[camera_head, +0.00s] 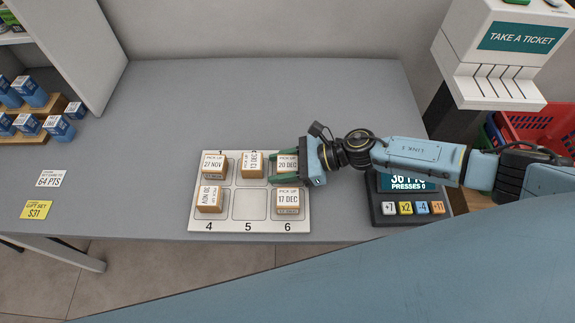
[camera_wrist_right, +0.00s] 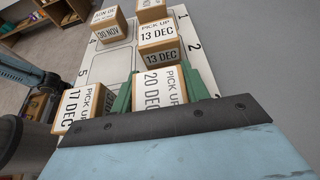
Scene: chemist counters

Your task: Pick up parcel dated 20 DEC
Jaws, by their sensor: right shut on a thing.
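The parcel dated 20 DEC (camera_head: 287,160) is a small tan box with a white label, at the back right of the numbered white tray (camera_head: 251,224). My right gripper (camera_head: 276,167) reaches in from the right with its green fingers on either side of this parcel, shut on it. In the right wrist view the 20 DEC parcel (camera_wrist_right: 160,88) sits between the green fingers, its label readable. I cannot tell whether it is lifted off the tray. My left gripper is not in view.
Nearby on the tray are parcels dated 17 DEC (camera_head: 288,201), 13 DEC (camera_head: 252,164), 27 NOV (camera_head: 214,165) and 30 NOV (camera_head: 209,199). Space 5 is empty. A keypad device (camera_head: 408,208) stands right of the tray. Blue boxes (camera_head: 30,92) are at left; the counter's back middle is clear.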

